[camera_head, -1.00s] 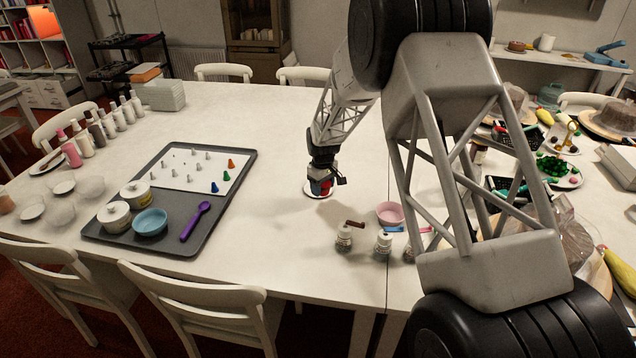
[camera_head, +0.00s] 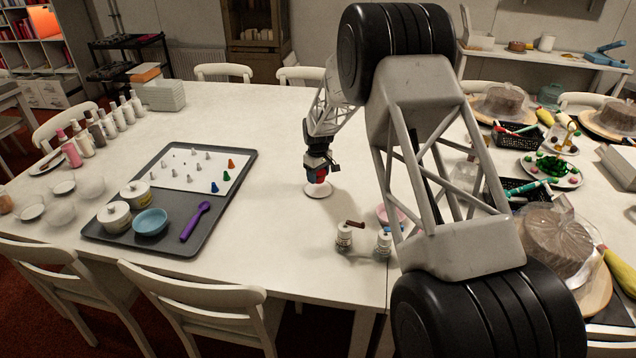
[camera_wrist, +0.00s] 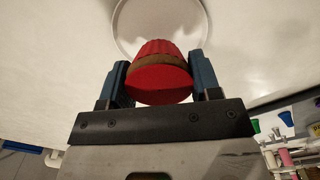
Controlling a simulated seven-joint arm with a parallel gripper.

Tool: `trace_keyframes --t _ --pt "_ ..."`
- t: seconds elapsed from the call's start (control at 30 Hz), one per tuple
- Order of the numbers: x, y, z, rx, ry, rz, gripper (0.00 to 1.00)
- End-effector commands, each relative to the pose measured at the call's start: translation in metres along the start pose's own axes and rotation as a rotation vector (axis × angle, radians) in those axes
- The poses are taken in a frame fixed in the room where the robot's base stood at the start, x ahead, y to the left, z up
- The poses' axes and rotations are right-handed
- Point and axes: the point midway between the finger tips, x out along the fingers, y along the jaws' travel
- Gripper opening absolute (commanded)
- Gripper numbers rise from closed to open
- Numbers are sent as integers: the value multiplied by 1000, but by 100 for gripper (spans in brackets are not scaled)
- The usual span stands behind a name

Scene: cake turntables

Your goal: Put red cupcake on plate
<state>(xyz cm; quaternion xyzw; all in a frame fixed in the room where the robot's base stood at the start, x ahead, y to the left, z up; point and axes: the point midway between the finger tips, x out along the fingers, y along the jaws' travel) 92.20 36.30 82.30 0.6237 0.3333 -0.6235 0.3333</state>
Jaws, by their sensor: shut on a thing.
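The red cupcake (camera_wrist: 158,80), with a red wrapper and a brown band, is gripped between the two blue fingers of my gripper (camera_wrist: 159,76) in the wrist view. In the head view, my gripper (camera_head: 318,174) holds the red cupcake (camera_head: 312,175) just above a small white plate (camera_head: 318,190). The plate's rim (camera_wrist: 117,30) also shows beyond the cupcake in the wrist view. The plate looks empty, though the gripper and cupcake hide part of it.
A grey tray (camera_head: 120,245) with tubs, a blue bowl (camera_head: 151,222) and a purple spoon (camera_head: 195,222) lies left. Small jars (camera_head: 344,238) stand in front of the plate. Cakes and dishes crowd the right. The table behind the plate is clear.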

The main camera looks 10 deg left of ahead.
Motion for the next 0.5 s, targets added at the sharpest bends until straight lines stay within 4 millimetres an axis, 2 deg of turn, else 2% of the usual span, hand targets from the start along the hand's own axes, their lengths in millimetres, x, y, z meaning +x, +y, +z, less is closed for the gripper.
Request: trace_keyframes --t 0.17,0.5 --pt "4 0 0 0 -1 0 34" --pt "33 0 0 0 -1 -1 34"
